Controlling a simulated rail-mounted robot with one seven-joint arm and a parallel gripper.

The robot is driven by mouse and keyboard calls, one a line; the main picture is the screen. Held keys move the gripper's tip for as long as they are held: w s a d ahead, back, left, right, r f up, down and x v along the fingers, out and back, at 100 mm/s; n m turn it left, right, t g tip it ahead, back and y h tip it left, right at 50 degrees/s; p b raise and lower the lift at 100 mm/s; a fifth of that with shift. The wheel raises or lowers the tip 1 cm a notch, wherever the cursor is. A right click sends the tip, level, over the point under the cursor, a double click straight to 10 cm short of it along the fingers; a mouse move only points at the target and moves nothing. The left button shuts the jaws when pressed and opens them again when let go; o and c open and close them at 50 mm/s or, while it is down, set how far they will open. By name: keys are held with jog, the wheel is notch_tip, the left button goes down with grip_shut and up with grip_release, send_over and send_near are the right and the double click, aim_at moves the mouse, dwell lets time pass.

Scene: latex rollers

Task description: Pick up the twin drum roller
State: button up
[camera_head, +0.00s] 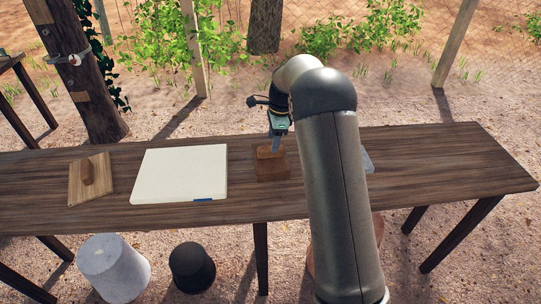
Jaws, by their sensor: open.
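My gripper (275,146) is in the middle of the table, pointing down over a brown wooden block-like object (271,169). Its fingers are small in this view and reach the object's upper part; I cannot tell whether they touch it. The gripper is open. No twin drum roller can be made out for certain. The brown object under my gripper may be it, but its drums do not show clearly. My arm passes to the right of this object and hides part of the table there.
A wooden board with an upright wooden piece (87,173) lies at left on the dark table (430,155). A white slab (180,172) with a blue mark lies beside it. A pale blue item (367,162) is partly behind my arm.

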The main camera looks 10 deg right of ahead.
aim_at(270, 147)
jog(key=f, duration=0.1)
jog(key=a+f+p, duration=0.1)
jog(key=f, duration=0.1)
jog(key=shift+f, duration=0.6)
jog(key=shift+f, duration=0.25)
grip_shut()
